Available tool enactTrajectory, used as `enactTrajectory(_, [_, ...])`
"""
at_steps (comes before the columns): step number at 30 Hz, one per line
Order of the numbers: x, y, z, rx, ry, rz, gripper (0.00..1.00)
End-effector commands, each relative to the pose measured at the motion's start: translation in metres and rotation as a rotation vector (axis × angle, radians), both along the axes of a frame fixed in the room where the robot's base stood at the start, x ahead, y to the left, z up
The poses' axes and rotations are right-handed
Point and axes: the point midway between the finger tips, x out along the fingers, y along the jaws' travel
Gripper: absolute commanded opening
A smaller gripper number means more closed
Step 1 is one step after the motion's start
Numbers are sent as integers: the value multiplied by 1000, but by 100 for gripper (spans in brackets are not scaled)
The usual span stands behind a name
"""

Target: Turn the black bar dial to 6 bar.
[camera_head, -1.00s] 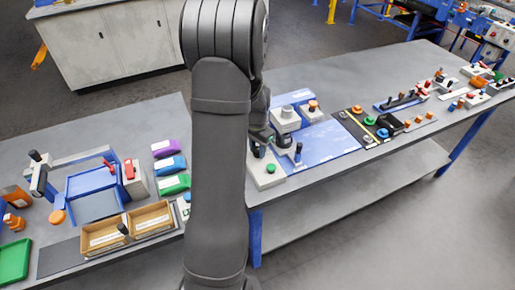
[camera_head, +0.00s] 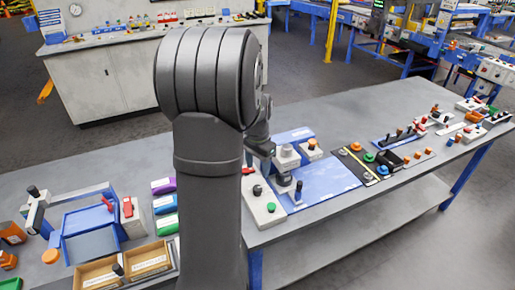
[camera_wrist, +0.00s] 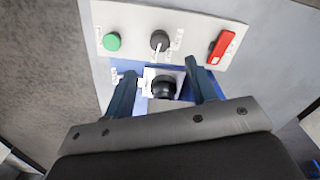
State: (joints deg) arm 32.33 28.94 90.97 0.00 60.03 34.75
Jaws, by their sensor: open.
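In the wrist view, my gripper (camera_wrist: 160,68) is open, with one dark finger on each side of a round black knob (camera_wrist: 163,87) on a white plate. The fingers look apart from the knob. Beyond it is a pale panel with a black dial (camera_wrist: 159,41) that has a white pointer line. Printed marks lie beside this dial, too small to read. I cannot tell for sure which of the two is the bar dial. In the head view the panel (camera_head: 264,214) shows beside my arm, with the dial (camera_head: 257,190) on it.
A green button (camera_wrist: 112,41) and a red switch (camera_wrist: 222,45) flank the dial on the panel. A blue mat (camera_head: 330,190) lies right of the panel. An orange button box (camera_head: 309,148) stands behind.

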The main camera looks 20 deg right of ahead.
Motion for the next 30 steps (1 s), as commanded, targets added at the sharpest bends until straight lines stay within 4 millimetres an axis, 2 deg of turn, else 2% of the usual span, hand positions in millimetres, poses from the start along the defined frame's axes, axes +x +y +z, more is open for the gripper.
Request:
enactTrajectory(1, [1,-1,14,-3,-5,0,52])
enactTrajectory(6, [0,0,49,-2,-3,0,52])
enactTrajectory(12, [0,0,71,-1,-1,0,52])
enactTrajectory(30, [0,0,74,0,0,0,52])
